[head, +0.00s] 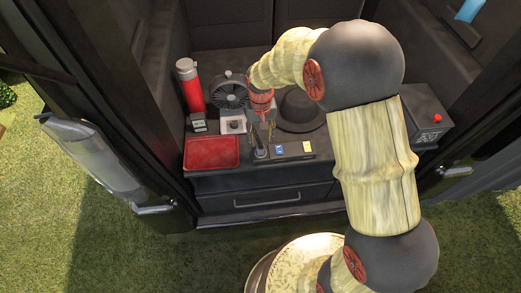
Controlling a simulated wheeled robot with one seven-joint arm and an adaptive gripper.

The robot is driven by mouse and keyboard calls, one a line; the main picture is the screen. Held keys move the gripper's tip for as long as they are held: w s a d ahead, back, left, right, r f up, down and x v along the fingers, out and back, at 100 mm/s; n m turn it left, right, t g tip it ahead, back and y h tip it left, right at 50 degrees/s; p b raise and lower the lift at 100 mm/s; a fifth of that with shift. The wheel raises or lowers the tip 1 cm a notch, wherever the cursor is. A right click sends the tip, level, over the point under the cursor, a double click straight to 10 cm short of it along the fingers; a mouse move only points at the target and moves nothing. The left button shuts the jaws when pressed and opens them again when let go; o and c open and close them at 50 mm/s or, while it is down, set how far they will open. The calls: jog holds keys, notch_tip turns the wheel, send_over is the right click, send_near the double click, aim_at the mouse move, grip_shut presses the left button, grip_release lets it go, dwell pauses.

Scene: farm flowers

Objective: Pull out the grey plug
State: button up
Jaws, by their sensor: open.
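The black strip (292,150) lies at the front of the dark counter, with a blue patch and a yellow patch on its top. A small grey upright piece (260,153) at its left end looks like the grey plug; it is too small to make out clearly. My gripper (262,134) points down just above this piece, with its thin fingers apart and nothing visible between them. Whether the fingertips reach beside the plug's top, I cannot tell.
A red tray (212,152) lies left of the strip. A red flask (190,86), a black fan (230,91) and a small white-based item (233,122) stand behind it.

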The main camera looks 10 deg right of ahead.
aim_at(261, 146)
jog(key=shift+w, duration=0.3)
jog(key=shift+f+b, duration=2.65)
jog(key=shift+f, duration=1.8)
jog(key=shift+p, duration=0.5)
jog(key=shift+c, duration=0.9)
grip_shut()
